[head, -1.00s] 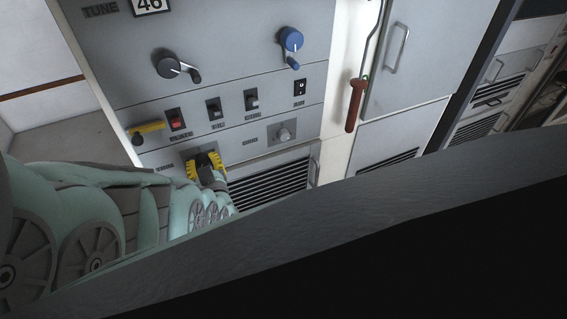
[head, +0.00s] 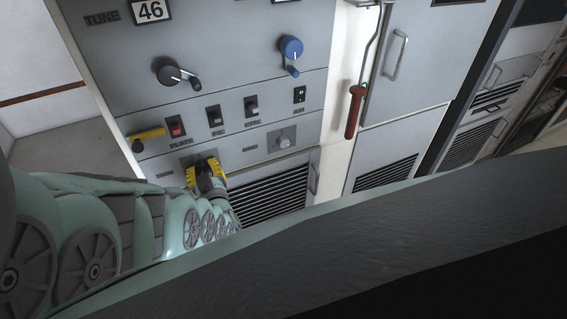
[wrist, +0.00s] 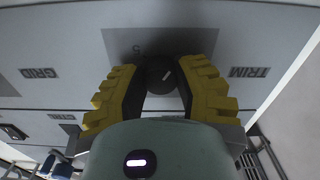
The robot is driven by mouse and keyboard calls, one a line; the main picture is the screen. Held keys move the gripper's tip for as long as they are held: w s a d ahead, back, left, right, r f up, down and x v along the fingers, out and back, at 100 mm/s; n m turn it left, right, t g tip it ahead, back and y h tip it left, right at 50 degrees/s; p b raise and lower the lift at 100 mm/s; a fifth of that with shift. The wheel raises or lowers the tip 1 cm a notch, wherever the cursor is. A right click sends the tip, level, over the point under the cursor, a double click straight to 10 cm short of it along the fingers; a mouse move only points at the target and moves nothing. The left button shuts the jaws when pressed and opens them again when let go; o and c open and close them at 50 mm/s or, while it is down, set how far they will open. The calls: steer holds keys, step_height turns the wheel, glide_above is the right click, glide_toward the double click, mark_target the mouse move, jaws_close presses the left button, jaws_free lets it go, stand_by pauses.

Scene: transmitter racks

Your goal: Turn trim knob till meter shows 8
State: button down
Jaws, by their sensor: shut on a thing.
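The trim knob (wrist: 163,76) is dark and round with a pale pointer line, seen in the wrist view beside the TRIM label (wrist: 249,72). A scale digit 5 (wrist: 137,49) shows on its plate. My gripper (wrist: 161,84) is shut on the knob, with a yellow-edged finger on either side. In the head view my gripper (head: 207,174) is at the lower left panel and hides the knob. No meter face is clearly seen; only a TUNE counter reading 46 (head: 151,10) shows at the top.
A red lever (head: 355,112) hangs at the right. A vent grille (head: 268,190) lies below my gripper.

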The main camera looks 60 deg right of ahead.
steer(key=shift+a+f+n, duration=0.1)
steer(key=shift+f+n, duration=0.05)
steer(key=shift+n, duration=0.15)
steer(key=shift+s+f, duration=0.1)
steer(key=shift+f, duration=0.05)
stand_by(0.4)
steer(key=shift+n, duration=0.5)
stand_by(0.9)
steer(key=shift+n+b, duration=0.85)
steer(key=shift+n, duration=0.55)
steer(key=c, duration=0.6)
jaws_free()
steer(key=shift+r, duration=0.25)
steer(key=v, duration=1.1)
steer(key=shift+s, duration=0.4)
